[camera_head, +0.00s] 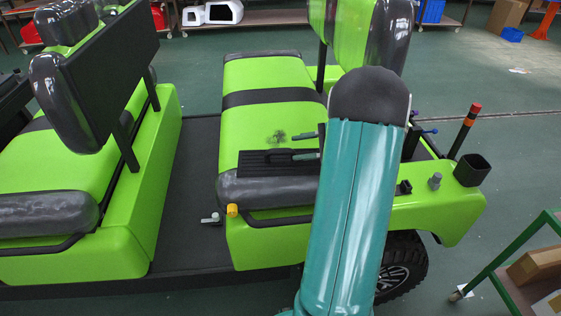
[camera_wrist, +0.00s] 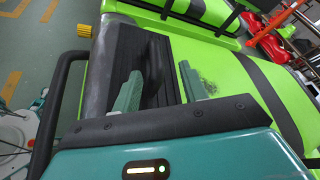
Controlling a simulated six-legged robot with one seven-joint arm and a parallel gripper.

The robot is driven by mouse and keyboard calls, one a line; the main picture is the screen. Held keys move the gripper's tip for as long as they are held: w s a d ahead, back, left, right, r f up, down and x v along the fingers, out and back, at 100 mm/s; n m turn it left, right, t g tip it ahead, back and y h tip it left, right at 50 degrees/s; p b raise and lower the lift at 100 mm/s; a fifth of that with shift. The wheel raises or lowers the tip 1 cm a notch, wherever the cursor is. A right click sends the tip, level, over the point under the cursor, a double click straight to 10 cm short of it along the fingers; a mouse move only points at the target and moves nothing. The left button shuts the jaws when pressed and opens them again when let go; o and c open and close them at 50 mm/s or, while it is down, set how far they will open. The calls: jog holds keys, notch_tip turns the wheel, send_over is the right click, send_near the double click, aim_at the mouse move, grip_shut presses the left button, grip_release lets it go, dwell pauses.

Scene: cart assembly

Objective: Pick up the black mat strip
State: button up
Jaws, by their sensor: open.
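The black mat strip (camera_head: 262,163) lies across the lime-green seat (camera_head: 236,135), near the seat's dark grey front roll. It looks dark and ribbed. It also shows in the wrist view (camera_wrist: 128,52), where a darker raised part stands near its middle. My gripper (camera_head: 307,146) is open, its two teal fingers apart at the right part of the strip. In the wrist view the fingers of my gripper (camera_wrist: 160,89) stand on either side of the strip's raised part. I cannot tell whether they touch it. My arm hides the right end of the strip in the head view.
A second green seat (camera_head: 60,165) with a black back panel (camera_head: 110,65) stands at left, across a dark floor channel (camera_head: 190,165). A yellow knob (camera_head: 232,210) sits at the seat's front corner. A black cup (camera_head: 471,169) and an orange-tipped post (camera_head: 466,130) stand at right.

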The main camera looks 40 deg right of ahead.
aim_at(284, 151)
jog(key=shift+x, duration=2.8)
jog(key=shift+s+f, duration=0.1)
jog(key=shift+s, duration=0.05)
grip_shut()
